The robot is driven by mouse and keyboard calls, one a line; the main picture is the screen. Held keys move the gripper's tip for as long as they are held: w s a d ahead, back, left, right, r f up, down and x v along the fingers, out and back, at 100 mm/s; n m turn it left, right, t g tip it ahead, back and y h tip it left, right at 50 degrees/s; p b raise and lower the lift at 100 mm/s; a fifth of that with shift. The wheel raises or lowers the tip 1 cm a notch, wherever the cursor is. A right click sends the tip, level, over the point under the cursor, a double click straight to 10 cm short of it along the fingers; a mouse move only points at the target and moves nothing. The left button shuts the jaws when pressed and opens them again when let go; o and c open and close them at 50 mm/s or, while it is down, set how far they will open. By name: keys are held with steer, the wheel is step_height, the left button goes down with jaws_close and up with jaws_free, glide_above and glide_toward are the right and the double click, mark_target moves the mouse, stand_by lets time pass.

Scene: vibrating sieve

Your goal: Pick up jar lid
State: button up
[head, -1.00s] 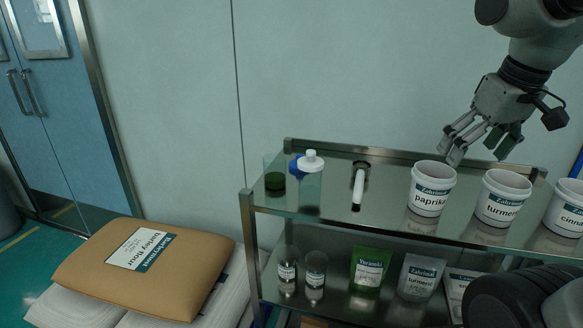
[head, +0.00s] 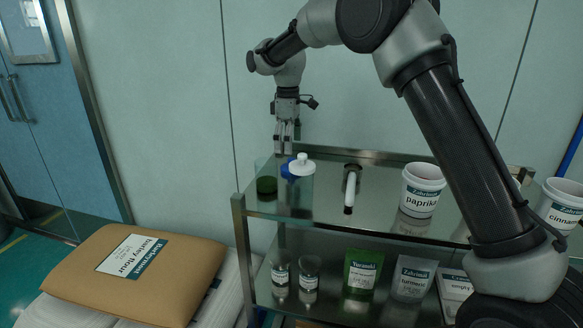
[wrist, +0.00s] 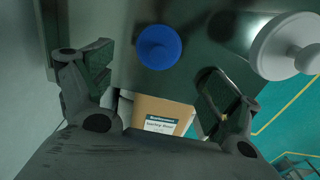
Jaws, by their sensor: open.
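In the wrist view the blue lid (wrist: 159,47) is ahead of and between my fingers. The white knobbed lid (head: 301,166) sits on a clear jar (head: 300,194); in the wrist view the white lid (wrist: 285,47) is at the upper right. My gripper (head: 284,150) points down just above the blue lid. In the wrist view my gripper (wrist: 152,88) is open, with nothing between its fingers.
A glass with green contents (head: 266,185) stands left of the lids. A white-and-black marker-like object (head: 349,190) is to the right, then a paprika tub (head: 421,195) and a cinnamon tub (head: 561,208). Pouches and small jars fill the lower shelf. A flour sack (head: 133,270) lies at left.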

steer(key=f, duration=0.7)
steer(key=shift+w+a, duration=0.1)
steer(key=shift+w, duration=0.2)
steer(key=c, duration=0.9)
